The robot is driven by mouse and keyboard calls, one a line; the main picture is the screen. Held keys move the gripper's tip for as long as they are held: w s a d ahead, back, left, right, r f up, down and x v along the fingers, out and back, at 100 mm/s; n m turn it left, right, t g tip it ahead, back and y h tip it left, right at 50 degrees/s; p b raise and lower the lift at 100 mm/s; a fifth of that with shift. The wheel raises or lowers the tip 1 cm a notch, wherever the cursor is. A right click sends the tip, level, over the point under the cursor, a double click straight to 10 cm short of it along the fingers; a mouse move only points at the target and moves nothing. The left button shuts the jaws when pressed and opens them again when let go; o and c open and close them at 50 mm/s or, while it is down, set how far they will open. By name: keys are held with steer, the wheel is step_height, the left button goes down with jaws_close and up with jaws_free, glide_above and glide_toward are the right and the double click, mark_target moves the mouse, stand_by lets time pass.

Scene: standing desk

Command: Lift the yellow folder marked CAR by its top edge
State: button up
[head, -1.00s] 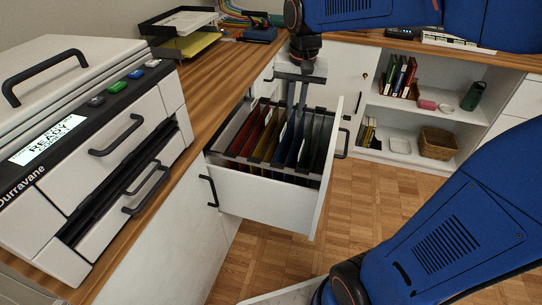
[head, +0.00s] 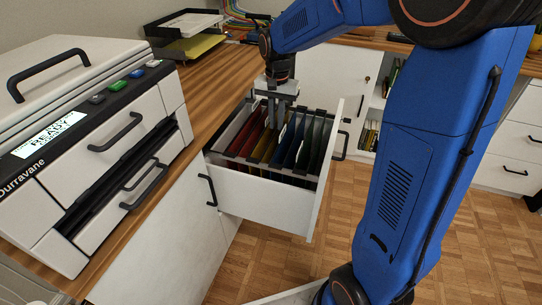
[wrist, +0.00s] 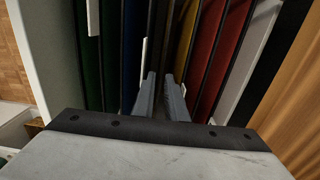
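The yellow folder (head: 264,147) hangs in the open drawer (head: 262,200), between red folders on its left and blue ones on its right. In the wrist view the yellow folder (wrist: 186,35) runs just right of the middle, beside a red one. My gripper (head: 271,121) points down over the folders near the yellow one. In the wrist view my gripper (wrist: 160,80) has its two fingers apart, with a narrow gap. A dark brownish strip shows in the gap, and the yellow folder meets the right fingertip. No CAR marking can be read.
Red, blue and green folders (wrist: 110,60) hang close on both sides. A white printer (head: 80,150) stands on the wooden counter at the left. Paper trays (head: 188,35) stand at the back. The floor right of the drawer is clear.

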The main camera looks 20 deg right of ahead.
mark_target(276, 142)
step_height(276, 142, down, 5)
steer(key=shift+f, duration=0.1)
steer(key=shift+w+f, duration=0.15)
steer(key=shift+f, duration=1.2)
steer(key=shift+w+f, duration=0.15)
steer(key=shift+f, duration=1.15)
jaws_close()
steer(key=shift+r, duration=0.15)
step_height(276, 142, up, 28)
